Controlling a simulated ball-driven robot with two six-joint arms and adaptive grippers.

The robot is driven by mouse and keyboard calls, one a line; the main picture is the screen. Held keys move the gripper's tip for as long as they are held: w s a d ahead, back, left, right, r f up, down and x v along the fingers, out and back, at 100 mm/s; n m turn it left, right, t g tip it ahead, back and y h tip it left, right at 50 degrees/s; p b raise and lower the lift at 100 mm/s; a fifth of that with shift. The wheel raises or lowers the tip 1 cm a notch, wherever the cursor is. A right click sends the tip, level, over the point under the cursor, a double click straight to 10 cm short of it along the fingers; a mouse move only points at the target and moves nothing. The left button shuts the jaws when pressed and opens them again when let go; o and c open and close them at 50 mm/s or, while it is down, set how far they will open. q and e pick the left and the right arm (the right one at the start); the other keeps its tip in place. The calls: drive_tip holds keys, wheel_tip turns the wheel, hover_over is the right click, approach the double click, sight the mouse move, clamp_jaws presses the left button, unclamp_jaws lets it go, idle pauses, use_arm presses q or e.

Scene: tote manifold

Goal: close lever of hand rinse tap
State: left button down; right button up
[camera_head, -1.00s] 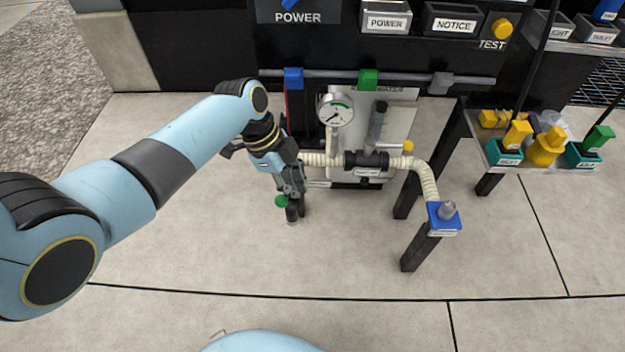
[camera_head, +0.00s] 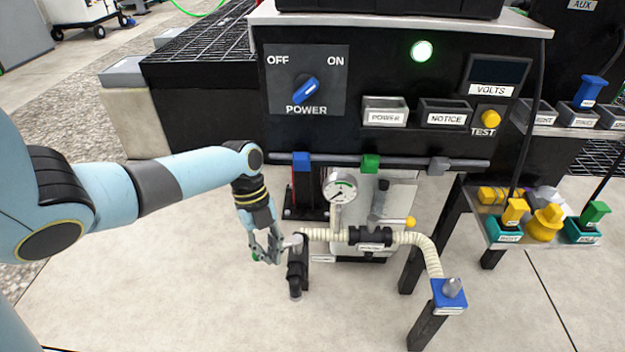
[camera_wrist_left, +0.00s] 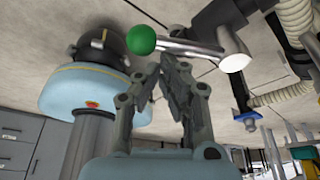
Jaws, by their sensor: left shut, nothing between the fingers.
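The hand rinse tap (camera_head: 297,270) is a dark upright pipe at the end of the cream hose, left of the white panel. Its lever has a green ball knob (camera_head: 255,257), mostly hidden behind my left gripper in the head view. In the left wrist view the green knob (camera_wrist_left: 141,40) ends a shiny metal lever rod (camera_wrist_left: 190,49) that runs right to a pale hub (camera_wrist_left: 235,62). My left gripper (camera_head: 270,256) is shut and empty, left of the tap. Its fingertips (camera_wrist_left: 168,62) are close below the rod; I cannot tell whether they touch. My right gripper is out of view.
A pressure gauge (camera_head: 340,188) and a ribbed hose (camera_head: 425,250) stand right of the tap. A blue-topped post (camera_head: 449,293) is at the front right. A grey rail (camera_head: 400,163) with colored clamps runs above. The floor left of the tap is clear.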

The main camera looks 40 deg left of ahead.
sight(266, 250)
use_arm(q)
drive_tip(key=shift+w+a+f+m+g+b, duration=0.1)
drive_tip(key=shift+a+m+g+b, duration=0.1)
drive_tip(key=shift+a+m, duration=0.2)
drive_tip(key=shift+w+a+m+g+b, duration=0.15)
drive_tip(key=shift+a+m, duration=0.15)
drive_tip(key=shift+a, duration=0.15)
drive_tip(key=shift+w+a, duration=0.25)
drive_tip(key=shift+a, duration=0.35)
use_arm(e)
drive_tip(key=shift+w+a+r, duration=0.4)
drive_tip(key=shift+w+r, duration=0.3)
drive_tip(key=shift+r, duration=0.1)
use_arm(q)
drive_tip(key=shift+b, duration=0.3)
drive_tip(key=shift+a, duration=0.1)
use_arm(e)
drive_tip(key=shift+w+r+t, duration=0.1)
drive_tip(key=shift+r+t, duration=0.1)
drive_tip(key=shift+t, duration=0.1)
